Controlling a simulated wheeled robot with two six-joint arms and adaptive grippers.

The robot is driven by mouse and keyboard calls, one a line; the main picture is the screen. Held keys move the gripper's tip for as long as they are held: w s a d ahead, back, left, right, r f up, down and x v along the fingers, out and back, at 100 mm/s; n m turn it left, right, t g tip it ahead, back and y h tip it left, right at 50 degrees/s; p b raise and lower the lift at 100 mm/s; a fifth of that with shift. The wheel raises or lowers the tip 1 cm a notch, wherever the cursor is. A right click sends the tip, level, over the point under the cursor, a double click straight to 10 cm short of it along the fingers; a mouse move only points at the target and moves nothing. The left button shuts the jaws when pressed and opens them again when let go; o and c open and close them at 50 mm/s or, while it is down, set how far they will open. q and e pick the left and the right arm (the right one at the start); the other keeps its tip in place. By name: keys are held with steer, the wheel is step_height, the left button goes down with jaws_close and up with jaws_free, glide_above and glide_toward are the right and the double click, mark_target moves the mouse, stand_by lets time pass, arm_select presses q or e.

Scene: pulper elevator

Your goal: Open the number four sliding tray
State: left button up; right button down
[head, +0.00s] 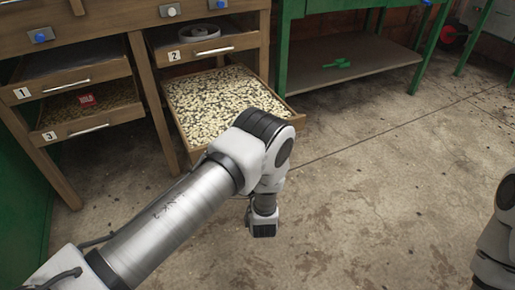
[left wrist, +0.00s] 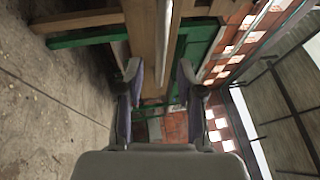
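The wooden cabinet holds trays labelled 1, 2 and 3. Below tray 2, the lower right tray (head: 284,113) stands pulled out, full of pale beans; my left arm covers much of its front, and its number and handle are not visible in the head view. My left arm crosses in front of it, with the gripper fingers not clearly seen there. In the left wrist view my left gripper (left wrist: 158,75) is open, its two fingers apart. A wooden board and a slim metal bar (left wrist: 164,40) show ahead between the fingers; I cannot tell any contact. My right gripper is out of view.
Tray 1 (head: 75,85), tray 3 (head: 93,128) and tray 2 (head: 215,50) are partly out. A green-legged bench (head: 340,75) with a green item on its shelf stands behind on the right.

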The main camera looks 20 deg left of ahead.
arm_select(q)
steer(key=v, duration=0.8)
